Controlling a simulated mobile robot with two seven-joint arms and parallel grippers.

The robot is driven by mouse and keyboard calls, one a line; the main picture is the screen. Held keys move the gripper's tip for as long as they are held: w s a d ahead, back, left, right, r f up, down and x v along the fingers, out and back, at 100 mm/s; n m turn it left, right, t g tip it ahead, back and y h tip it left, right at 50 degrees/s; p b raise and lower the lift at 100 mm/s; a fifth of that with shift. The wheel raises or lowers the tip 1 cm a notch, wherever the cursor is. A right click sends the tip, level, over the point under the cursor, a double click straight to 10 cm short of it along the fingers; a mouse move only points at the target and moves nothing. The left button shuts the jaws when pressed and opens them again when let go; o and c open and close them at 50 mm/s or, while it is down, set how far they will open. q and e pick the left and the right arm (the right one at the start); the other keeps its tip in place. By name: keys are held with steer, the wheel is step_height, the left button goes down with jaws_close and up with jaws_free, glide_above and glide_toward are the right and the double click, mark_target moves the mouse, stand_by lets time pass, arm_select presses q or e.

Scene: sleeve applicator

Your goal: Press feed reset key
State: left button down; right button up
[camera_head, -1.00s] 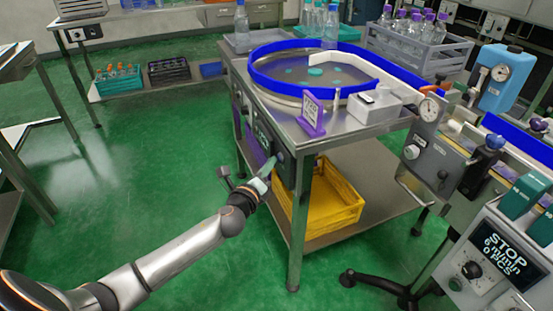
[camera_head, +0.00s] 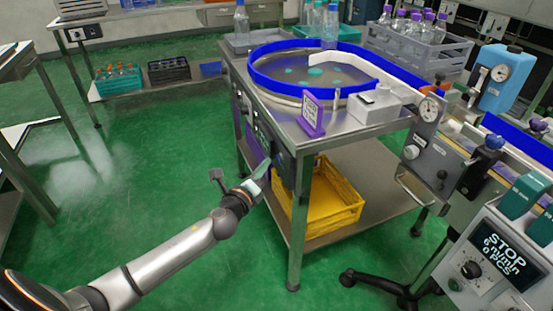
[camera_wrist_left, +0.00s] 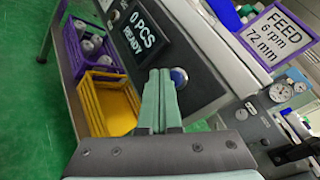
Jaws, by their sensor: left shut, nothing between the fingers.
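A dark control panel is on the side of the steel feed table (camera_head: 345,128); in the left wrist view the panel's display (camera_wrist_left: 143,38) reads "0 PCS READY". A round blue key (camera_wrist_left: 179,77) sits on the panel beside the display. My left gripper (camera_head: 264,170) is shut and empty, its pale green fingers pointing at the panel. In the left wrist view its fingertips (camera_wrist_left: 160,73) appear just left of the blue key and overlap the panel; I cannot tell if they touch it. My right gripper is not in view.
A yellow crate (camera_head: 335,207) stands on the lower shelf. A blue-rimmed turntable (camera_head: 262,82) and a purple-framed sign (camera_head: 311,114) are on top. A machine showing "STOP" (camera_head: 492,248) stands at the right. The green floor on the left is largely clear.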

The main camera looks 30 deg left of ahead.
arm_select(q)
steer(key=s+a, duration=0.3)
steer(key=shift+s+a, duration=0.1)
steer(key=shift+s, duration=0.3)
stand_by(0.7)
steer(key=s+d+f+n+g+h, duration=0.3)
steer(key=s+d+f+n+g, duration=0.4)
steer(key=s+d+f+n, duration=1.05)
steer(key=s+d+n+g+h, duration=0.1)
steer(key=s+d+n+h, duration=0.15)
steer(key=s+n, duration=0.4)
step_height(320, 180, up, 14)
steer(key=a+y+p, duration=0.1)
steer(key=a+p, duration=0.1)
steer(key=p, duration=1.6)
steer(key=shift+s+m+y, duration=0.35)
steer(key=shift+s+m, duration=0.05)
steer(key=shift+s, duration=0.05)
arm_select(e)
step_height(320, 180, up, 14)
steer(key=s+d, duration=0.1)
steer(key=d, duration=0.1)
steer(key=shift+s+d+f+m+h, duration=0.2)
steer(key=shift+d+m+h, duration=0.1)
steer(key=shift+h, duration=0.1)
